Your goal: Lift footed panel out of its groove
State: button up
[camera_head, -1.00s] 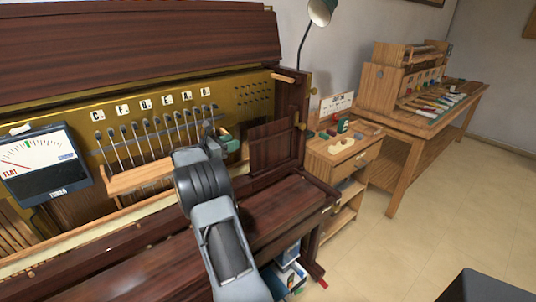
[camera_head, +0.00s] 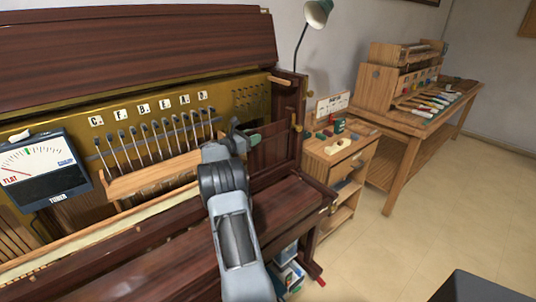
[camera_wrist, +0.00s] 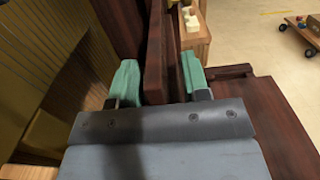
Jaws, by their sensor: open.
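The footed panel (camera_head: 272,152) is a dark reddish-brown wooden board standing upright at the right end of the piano's open front. My gripper (camera_head: 245,136) is at its upper left part and partly covers it. In the wrist view, the panel (camera_wrist: 156,52) rises edge-on between the two green fingertips of my gripper (camera_wrist: 160,82). The gripper is open, one finger on each side. A gap shows at the right finger; the left finger is close to the panel, and contact cannot be told. The panel's foot and groove are hidden.
A row of tuning pins with levers (camera_head: 150,140) and a wooden rail (camera_head: 150,178) lie left of my gripper. A tuner meter (camera_head: 40,168) hangs at far left. The piano's right post (camera_head: 290,115) stands close behind the panel. A small cabinet (camera_head: 340,150) stands to the right.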

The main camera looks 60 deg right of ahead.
jog(key=shift+s+d, duration=0.1)
jog(key=shift+d, duration=0.25)
grip_shut()
jog(key=shift+r, duration=0.1)
dwell(1.1)
